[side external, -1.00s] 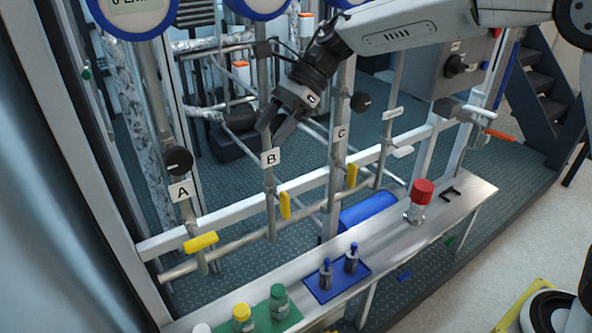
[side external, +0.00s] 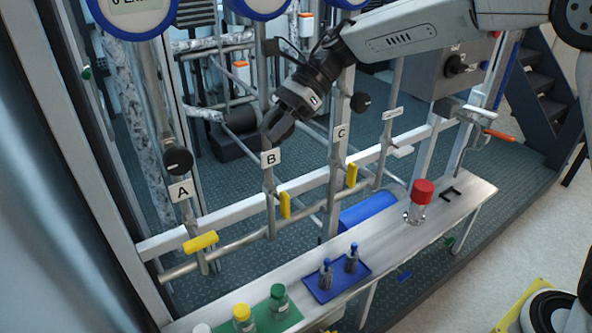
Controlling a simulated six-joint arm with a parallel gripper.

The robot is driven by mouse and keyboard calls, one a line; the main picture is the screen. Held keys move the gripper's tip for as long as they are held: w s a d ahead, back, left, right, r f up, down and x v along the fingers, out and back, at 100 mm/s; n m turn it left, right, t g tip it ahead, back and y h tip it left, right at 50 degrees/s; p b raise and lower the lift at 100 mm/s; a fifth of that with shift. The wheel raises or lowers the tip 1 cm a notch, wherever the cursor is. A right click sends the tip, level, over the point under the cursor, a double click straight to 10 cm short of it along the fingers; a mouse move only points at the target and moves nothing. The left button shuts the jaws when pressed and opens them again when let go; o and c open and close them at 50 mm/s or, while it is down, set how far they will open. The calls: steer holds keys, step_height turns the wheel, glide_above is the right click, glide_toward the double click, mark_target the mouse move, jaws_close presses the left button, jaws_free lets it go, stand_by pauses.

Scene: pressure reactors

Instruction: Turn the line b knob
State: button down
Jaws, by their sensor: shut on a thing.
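The line B pipe carries a white B label (side external: 270,158). The dark round line B knob (side external: 284,131) sits just above that label and is partly hidden by my fingers. My gripper (side external: 273,131) comes down from the upper right and is shut on this knob. The exact contact of the fingertips is hard to make out. A yellow lever (side external: 285,205) is on the line B pipe below the label.
Line A has a black knob (side external: 178,161) at the left; line C has one (side external: 360,102) to the right of my gripper. Below, a metal shelf (side external: 385,240) holds a red-capped bottle (side external: 420,203), a blue tray (side external: 338,290) and several capped bottles.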

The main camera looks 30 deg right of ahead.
steer(key=shift+d+r+y, duration=0.1)
steer(key=shift+r+y, duration=0.05)
steer(key=shift+y, duration=1)
steer(key=shift+d+r+y, duration=0.1)
steer(key=shift+r+y, duration=0.05)
steer(key=shift+y, duration=1)
steer(key=shift+c, duration=2.2)
jaws_free()
steer(key=shift+d, duration=0.1)
steer(key=v, duration=0.7)
steer(key=shift+d, duration=0.3)
steer(key=shift+r, duration=0.15)
